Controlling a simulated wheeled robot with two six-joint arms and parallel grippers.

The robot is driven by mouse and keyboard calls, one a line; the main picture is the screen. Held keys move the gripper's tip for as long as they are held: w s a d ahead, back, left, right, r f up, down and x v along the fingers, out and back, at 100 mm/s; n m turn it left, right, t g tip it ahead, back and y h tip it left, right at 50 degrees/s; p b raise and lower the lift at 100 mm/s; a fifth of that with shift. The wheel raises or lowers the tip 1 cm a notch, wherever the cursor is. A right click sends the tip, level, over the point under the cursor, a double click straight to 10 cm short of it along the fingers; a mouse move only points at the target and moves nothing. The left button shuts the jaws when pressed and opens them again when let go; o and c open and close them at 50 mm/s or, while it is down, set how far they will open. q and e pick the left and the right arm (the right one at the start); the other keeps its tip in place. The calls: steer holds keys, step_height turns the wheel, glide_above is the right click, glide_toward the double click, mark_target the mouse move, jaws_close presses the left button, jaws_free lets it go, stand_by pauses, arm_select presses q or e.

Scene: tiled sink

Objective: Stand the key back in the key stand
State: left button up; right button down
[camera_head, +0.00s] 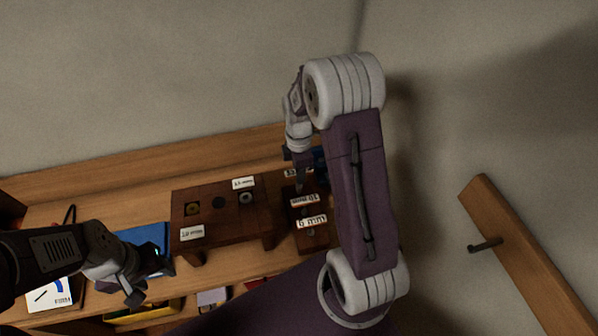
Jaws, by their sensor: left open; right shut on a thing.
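A dark wooden block (222,215) with several round holes and white size labels stands on the shelf at the centre. A second, narrower dark block (294,238) with labels stands just to its right; one reads 6 mm. I cannot tell for sure which is the key stand. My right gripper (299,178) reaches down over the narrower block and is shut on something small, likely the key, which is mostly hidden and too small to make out. My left gripper (152,281) is open and empty at the lower left, in front of the larger block.
A blue object (143,240) lies behind my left gripper, with a yellow one (143,311) below it. A white card with a dial (48,297) is at the far left. A wooden rail with a dark peg (486,245) is at the right. My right arm hides the shelf's right end.

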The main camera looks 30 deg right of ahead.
steer(key=shift+p, duration=0.5)
stand_by(1.0)
steer(key=shift+f+b, duration=1.6)
steer(key=shift+f, duration=0.7)
steer(key=c, duration=1.2)
jaws_free()
steer(key=shift+o, duration=0.2)
steer(key=shift+r, duration=0.1)
step_height(320, 180, up, 9)
steer(key=shift+f+b, duration=0.1)
steer(key=shift+b, duration=0.2)
